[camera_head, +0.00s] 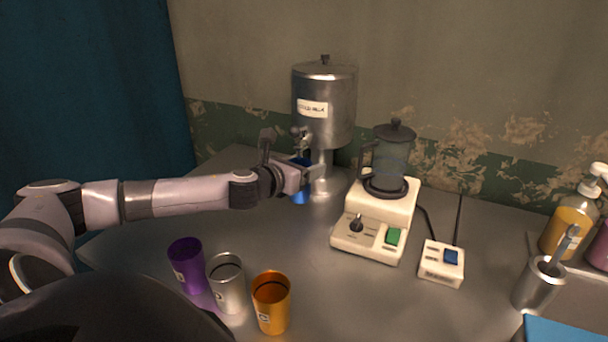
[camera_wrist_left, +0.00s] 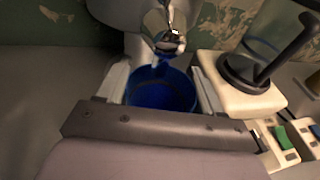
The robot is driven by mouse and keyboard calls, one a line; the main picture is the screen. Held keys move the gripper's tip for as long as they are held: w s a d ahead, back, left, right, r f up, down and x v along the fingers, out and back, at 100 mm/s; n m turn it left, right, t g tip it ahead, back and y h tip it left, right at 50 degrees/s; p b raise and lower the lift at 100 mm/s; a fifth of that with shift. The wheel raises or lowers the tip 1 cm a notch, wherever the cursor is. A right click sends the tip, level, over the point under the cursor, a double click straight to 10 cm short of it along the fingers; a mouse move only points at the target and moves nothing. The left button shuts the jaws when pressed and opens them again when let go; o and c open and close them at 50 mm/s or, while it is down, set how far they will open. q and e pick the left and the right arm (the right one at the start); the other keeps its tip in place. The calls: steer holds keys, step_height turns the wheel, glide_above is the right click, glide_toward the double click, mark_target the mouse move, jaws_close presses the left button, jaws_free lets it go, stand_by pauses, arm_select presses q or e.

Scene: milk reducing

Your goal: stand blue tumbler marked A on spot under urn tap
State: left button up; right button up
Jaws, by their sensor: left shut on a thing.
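The blue tumbler (camera_head: 301,197) is held in my left gripper (camera_head: 304,178), which is shut on it beneath the front of the metal urn (camera_head: 338,112). In the left wrist view the tumbler (camera_wrist_left: 162,92) sits between both fingers, with its open mouth up. The urn tap (camera_wrist_left: 162,32) hangs just over the tumbler's far rim in that view. The letter on the tumbler is not visible. The spot under the tap is hidden by the gripper and tumbler, and I cannot tell whether the tumbler's base touches anything. My right gripper is not in view.
Purple (camera_head: 187,264), silver (camera_head: 227,284) and orange (camera_head: 271,302) tumblers stand at the front left. Right of the urn is a cream appliance (camera_head: 371,229) with a glass jug (camera_head: 391,158). A small switch box (camera_head: 441,264) sits beside it. The front middle counter is clear.

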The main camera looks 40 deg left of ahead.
arm_select(q)
steer(key=shift+w+a, duration=0.3)
steer(key=shift+w, duration=0.1)
steer(key=shift+f+b, duration=0.5)
steer(key=shift+f, duration=1.25)
steer(key=shift+f, duration=0.2)
steer(key=o, duration=1.1)
steer(key=shift+c, duration=0.2)
steer(key=shift+s+r, duration=0.1)
steer(key=shift+r, duration=0.1)
